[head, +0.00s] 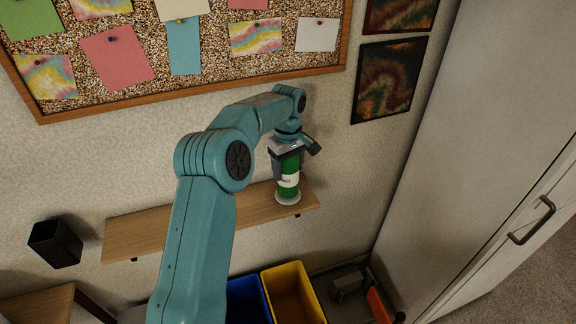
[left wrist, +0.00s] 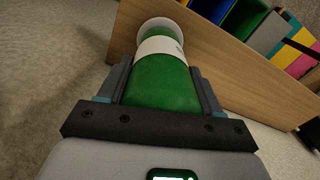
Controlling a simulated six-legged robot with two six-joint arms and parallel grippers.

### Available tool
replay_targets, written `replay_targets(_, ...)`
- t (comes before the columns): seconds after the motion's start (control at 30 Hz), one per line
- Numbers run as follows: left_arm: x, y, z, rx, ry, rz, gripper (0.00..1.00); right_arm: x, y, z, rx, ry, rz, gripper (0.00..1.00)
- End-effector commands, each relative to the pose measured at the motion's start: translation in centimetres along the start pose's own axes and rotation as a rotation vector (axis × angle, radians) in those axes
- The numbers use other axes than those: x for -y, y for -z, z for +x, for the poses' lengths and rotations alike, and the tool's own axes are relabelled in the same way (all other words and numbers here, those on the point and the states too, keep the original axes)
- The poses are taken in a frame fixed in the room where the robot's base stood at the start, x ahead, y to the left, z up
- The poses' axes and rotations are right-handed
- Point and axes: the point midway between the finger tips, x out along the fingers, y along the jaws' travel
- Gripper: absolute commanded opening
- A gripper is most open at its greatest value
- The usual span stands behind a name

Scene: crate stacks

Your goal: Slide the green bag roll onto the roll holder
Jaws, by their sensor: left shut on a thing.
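The green bag roll (head: 290,165), with a white label band around it, is upright near the right end of the wall shelf in the head view. My left gripper (head: 288,157) is shut on its upper part from above. A round white base (head: 288,199) shows at the roll's lower end, over the shelf. In the left wrist view the green roll (left wrist: 165,82) lies between both fingers (left wrist: 164,90), with a white disc (left wrist: 160,26) at its far end. The holder's post is not visible, and I cannot tell whether the roll is around it. My right gripper is not in view.
The wooden shelf (head: 150,231) is otherwise mostly bare, though my left arm hides part of it. Blue (head: 246,300) and yellow (head: 296,290) bins stand below. A dark cup (head: 55,243) is at left. A tall pale cabinet (head: 470,130) stands at right, and a corkboard (head: 200,62) hangs above.

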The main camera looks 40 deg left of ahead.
Motion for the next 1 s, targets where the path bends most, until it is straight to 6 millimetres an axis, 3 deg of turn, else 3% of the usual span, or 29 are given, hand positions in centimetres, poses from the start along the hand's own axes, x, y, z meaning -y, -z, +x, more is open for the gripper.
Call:
replay_targets(0.37,0.0,0.0,1.0,0.000,0.000,0.000,0.27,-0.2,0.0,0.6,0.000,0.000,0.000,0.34)
replay_targets(0.4,0.0,0.0,1.0,0.000,0.000,0.000,0.67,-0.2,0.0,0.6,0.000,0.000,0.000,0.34)
replay_targets(0.5,0.0,0.0,0.9,0.000,0.000,0.000,0.94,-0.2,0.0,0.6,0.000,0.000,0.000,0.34)
replay_targets(0.83,0.0,0.0,0.6,0.000,0.000,0.000,0.94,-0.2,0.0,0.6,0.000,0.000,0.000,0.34)
replay_targets(1.0,-0.1,0.0,-2.1,-0.003,-0.005,0.000,0.94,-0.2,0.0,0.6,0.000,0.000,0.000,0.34)
